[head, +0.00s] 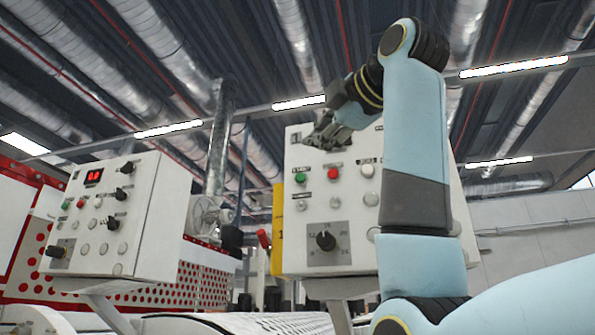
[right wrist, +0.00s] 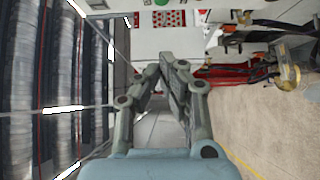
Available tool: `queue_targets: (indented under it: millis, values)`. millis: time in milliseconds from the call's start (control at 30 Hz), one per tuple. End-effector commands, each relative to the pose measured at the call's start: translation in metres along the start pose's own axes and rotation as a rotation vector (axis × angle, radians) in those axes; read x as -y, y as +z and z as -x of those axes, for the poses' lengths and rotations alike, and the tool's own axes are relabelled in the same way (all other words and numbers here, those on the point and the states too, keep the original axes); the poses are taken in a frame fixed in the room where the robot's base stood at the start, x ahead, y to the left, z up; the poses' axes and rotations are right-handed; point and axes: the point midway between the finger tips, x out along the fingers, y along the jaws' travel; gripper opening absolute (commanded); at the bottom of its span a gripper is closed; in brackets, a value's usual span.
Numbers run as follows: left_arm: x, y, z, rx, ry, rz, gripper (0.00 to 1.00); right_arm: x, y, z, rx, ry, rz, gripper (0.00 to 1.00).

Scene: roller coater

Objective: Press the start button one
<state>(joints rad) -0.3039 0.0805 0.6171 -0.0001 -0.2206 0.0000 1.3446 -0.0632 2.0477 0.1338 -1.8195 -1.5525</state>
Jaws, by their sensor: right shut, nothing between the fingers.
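The right-hand white control box (head: 350,235) carries a green button (head: 300,178) with a small label above it that seems to read START. A red button (head: 333,173) and a white button (head: 367,170) sit to its right. My right gripper (head: 312,141) is above the green button, apart from it in the picture; its distance from the panel face is hard to tell. In the right wrist view its fingers (right wrist: 170,58) come together at the tips, shut and empty. My right arm hides part of the box. My left gripper is out of view.
A second white control box (head: 105,215) with a red display (head: 94,177), buttons and knobs stands at left. A black rotary knob (head: 326,240) sits lower on the right-hand box. A red dotted guard (head: 205,275) is behind. Ducts and lamps are overhead.

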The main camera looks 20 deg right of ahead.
Motion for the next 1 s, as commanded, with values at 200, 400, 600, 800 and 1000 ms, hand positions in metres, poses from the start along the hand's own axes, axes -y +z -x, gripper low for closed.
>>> queue_targets:
  millis: [200, 400, 600, 800, 1000]
  values:
    - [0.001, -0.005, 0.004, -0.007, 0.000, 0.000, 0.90, -0.001, 0.000, -0.008, 0.000, -0.003, -0.001, 0.00]
    - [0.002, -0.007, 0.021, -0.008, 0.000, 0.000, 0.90, -0.002, 0.000, -0.041, -0.002, -0.007, -0.002, 0.00]
    - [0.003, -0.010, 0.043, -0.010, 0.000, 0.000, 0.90, -0.003, 0.000, -0.085, -0.001, -0.006, -0.001, 0.00]
    - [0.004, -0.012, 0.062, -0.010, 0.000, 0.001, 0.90, -0.003, 0.014, -0.114, 0.003, -0.003, 0.001, 0.00]
    - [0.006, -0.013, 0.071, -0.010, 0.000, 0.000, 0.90, -0.001, 0.027, -0.127, 0.001, -0.001, 0.000, 0.00]
